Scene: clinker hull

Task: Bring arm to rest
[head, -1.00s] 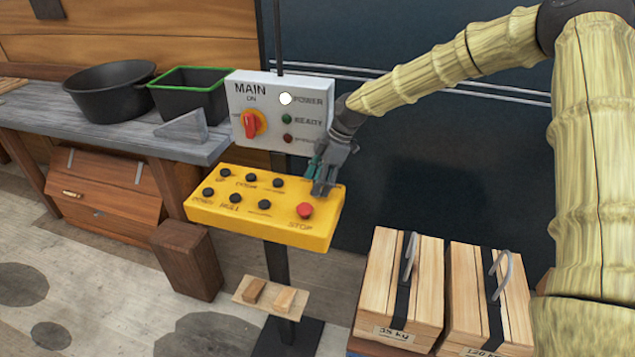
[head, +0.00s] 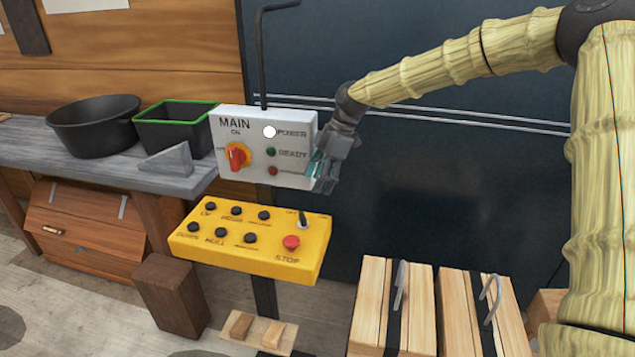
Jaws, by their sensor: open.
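My gripper (head: 322,176) is in the head view, in front of the right edge of the white MAIN panel (head: 225,175) and above the right end of the yellow control box (head: 250,262). It points down, open, with nothing seen between its fingers. My arm reaches in from the right, bent at an elbow at the top right. The panel has a red and yellow rotary switch (head: 237,156) and a lit white POWER lamp (head: 269,132). The yellow box has several black buttons, a small black lever switch (head: 303,218) and a red STOP button (head: 291,242).
A grey bench (head: 80,146) at left holds a black round tub (head: 95,127) and a green-rimmed black bin (head: 175,130). Two wooden weight crates (head: 375,305) with handles stand at lower right. A brown wooden block (head: 172,295) stands below the bench.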

